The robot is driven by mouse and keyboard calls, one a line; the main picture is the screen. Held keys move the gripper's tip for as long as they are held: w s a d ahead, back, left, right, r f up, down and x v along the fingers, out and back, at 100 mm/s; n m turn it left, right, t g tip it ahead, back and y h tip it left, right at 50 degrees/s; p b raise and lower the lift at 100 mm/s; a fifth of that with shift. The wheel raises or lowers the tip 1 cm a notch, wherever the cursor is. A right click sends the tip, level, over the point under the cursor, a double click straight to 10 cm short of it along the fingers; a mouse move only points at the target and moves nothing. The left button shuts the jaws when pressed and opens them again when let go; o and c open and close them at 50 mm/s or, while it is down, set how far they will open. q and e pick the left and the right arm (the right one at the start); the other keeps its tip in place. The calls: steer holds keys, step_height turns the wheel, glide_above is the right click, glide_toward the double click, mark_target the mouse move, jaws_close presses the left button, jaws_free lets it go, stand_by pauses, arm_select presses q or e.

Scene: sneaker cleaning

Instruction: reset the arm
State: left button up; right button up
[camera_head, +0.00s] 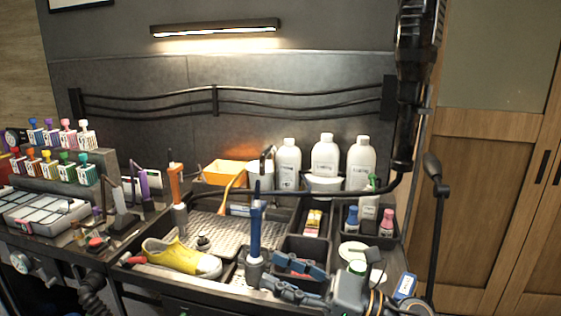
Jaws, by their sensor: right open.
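My right gripper (272,270) comes in from the lower right. Its two blue-grey fingers point left and stand apart, with nothing visible between them. They are over the front of the workbench, in front of a dark compartment bin (303,245). A yellow sneaker (180,256) with a white toe lies on its sole on the tray to the left of the gripper, apart from it. A blue-handled upright tool (255,232) stands in a grey holder just left of the fingertips. My left gripper is not in view.
Several white bottles (325,158) stand at the back. An orange-handled tool (176,187) stands behind the sneaker. A rack of colourful small bottles (50,170) is at the left. A dark lamp post (438,235) stands at the right, before wooden cabinets (480,200). The air above the bench's middle is fairly open.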

steer(key=w+d+f+m+t+h, duration=0.1)
steer(key=w+d+m+t+h, duration=0.1)
steer(key=d+m+t+h, duration=0.65)
steer(key=w+d+f+m+t, duration=0.15)
steer(key=m+t, duration=0.35)
steer(key=m, duration=0.9)
steer(key=s+d+f+m+g+h, duration=0.3)
steer(key=d+f+m+h, duration=0.25)
steer(key=f+m, duration=0.35)
steer(key=s+d+f+m+g+h, duration=0.35)
steer(key=f+m+h, duration=0.25)
steer(key=f+m, duration=0.3)
steer(key=s+d+f+m+g, duration=0.1)
steer(key=s+f+m+g, duration=0.4)
steer(key=s, duration=0.6)
steer(key=s+f+m+g, duration=0.3)
steer(key=s+f+g, duration=0.2)
steer(key=s+f, duration=0.4)
step_height(320, 180, down, 24)
steer(key=s, duration=0.2)
steer(key=s+d+f+g, duration=0.2)
steer(key=s+d+f, duration=0.1)
steer(key=s+f, duration=1.3)
steer(key=shift+s+f+n, duration=0.35)
steer(key=shift+f, duration=0.1)
